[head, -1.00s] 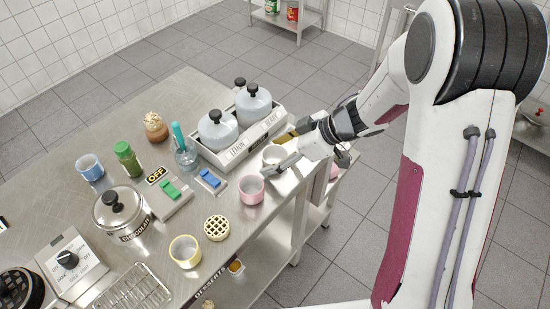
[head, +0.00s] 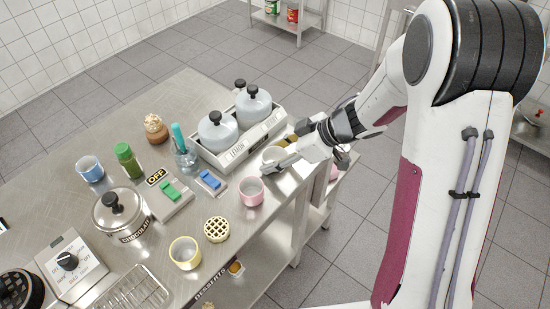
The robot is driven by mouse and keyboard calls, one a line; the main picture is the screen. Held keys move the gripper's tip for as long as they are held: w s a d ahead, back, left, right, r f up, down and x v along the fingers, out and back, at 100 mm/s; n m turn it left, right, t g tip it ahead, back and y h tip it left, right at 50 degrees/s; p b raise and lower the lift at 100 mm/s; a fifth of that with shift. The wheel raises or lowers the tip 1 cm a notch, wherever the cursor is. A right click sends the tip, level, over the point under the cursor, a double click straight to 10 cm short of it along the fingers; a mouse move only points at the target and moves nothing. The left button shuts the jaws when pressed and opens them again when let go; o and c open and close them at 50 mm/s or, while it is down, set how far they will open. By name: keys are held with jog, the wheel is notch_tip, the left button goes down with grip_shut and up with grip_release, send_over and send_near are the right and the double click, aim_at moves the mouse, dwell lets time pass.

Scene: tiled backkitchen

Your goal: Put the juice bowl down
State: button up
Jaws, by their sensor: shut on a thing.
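A pale bowl (head: 272,153), which I take to be the juice bowl, is at the right end of the steel table, beside the labelled rack. Its lower part is hidden behind my gripper (head: 272,168). My gripper reaches in from the right and is shut on this bowl's near side. I cannot tell whether the bowl's base touches the table (head: 270,215). What is inside the bowl is too small to make out.
A pink cup (head: 251,191) stands just left of and nearer than my gripper. The rack (head: 240,147) with lidded jars is behind left. The table edge is close on the right.

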jog(key=shift+r, duration=0.15)
notch_tip(320, 180, up, 10)
dwell(0.7)
dwell(0.8)
notch_tip(320, 180, up, 11)
jog(key=w+a+n+g, duration=0.1)
jog(key=w+a, duration=0.2)
jog(key=a, duration=1.2)
jog(key=w+a+n+g, duration=0.1)
jog(key=w+a+n, duration=0.15)
jog(key=a, duration=1.25)
jog(key=s+a, duration=0.5)
jog(key=a, duration=0.5)
jog(key=s+a+g, duration=0.1)
jog(key=s+a, duration=0.4)
jog(key=a, duration=0.5)
jog(key=s+a, duration=0.6)
jog(key=a, duration=0.5)
notch_tip(320, 180, down, 11)
jog(key=shift+w+d+n+y, duration=0.15)
jog(key=shift+w+n+y, duration=0.15)
jog(key=shift+n, duration=0.15)
